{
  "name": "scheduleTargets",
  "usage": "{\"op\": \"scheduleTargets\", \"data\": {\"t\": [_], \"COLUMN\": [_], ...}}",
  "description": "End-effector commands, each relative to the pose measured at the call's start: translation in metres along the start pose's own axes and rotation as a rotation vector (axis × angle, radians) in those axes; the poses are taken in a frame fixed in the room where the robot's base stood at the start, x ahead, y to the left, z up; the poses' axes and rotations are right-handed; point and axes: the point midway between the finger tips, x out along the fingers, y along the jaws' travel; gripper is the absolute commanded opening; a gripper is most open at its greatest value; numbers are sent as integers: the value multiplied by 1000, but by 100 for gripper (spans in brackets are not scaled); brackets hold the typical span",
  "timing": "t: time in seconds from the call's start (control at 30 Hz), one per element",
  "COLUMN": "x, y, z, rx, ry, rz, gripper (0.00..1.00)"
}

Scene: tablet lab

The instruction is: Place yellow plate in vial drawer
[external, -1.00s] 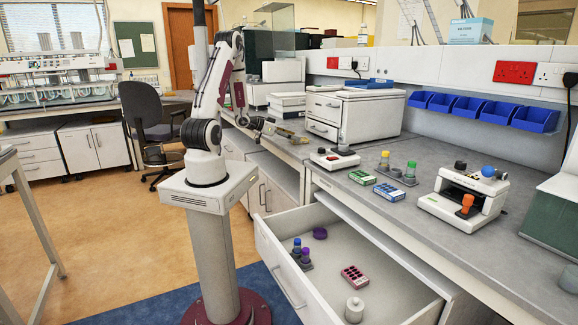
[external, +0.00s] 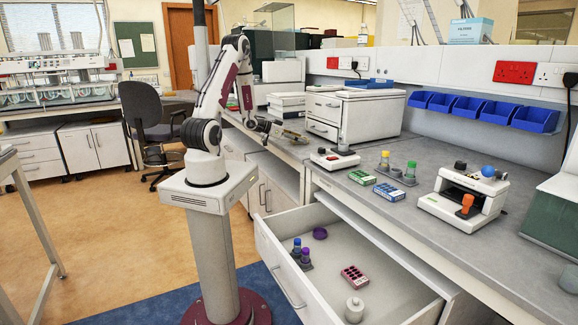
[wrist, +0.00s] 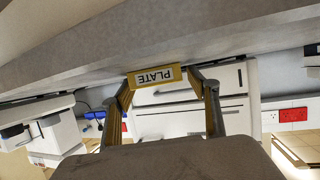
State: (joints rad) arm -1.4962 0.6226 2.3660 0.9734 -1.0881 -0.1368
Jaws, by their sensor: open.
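The yellow plate (wrist: 154,76) shows in the wrist view as a yellow-edged piece with a white label reading "PLATE", upside down. It lies at the edge of a grey bench. My gripper (wrist: 160,86) is open, with one finger near each end of the plate. I cannot tell whether the fingers touch it. In the external view my gripper (external: 276,130) is low over the left bench, and the plate is too small there to make out clearly. The vial drawer (external: 335,252) is pulled open at the front right, under the bench.
The drawer holds capped vials (external: 303,252), a purple round piece (external: 320,233), a red rack (external: 354,275) and a white jar (external: 354,310). On the bench are a green box (external: 362,178), a blue box (external: 389,192) and a white device (external: 466,198). A white cabinet (external: 352,112) stands behind my gripper.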

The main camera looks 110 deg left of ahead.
Motion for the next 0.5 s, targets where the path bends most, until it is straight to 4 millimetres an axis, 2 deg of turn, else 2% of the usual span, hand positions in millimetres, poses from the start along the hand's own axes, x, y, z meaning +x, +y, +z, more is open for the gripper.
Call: {"op": "scheduleTargets", "data": {"t": [0.07, 0.2, 0.37, 0.5], "x": [0, 0, 0, 0], "y": [0, 0, 0, 0], "z": [0, 0, 0, 0], "rx": [0, 0, 0, 0], "ry": [0, 0, 0, 0], "rz": [0, 0, 0, 0], "gripper": [60, 26, 21, 21]}}
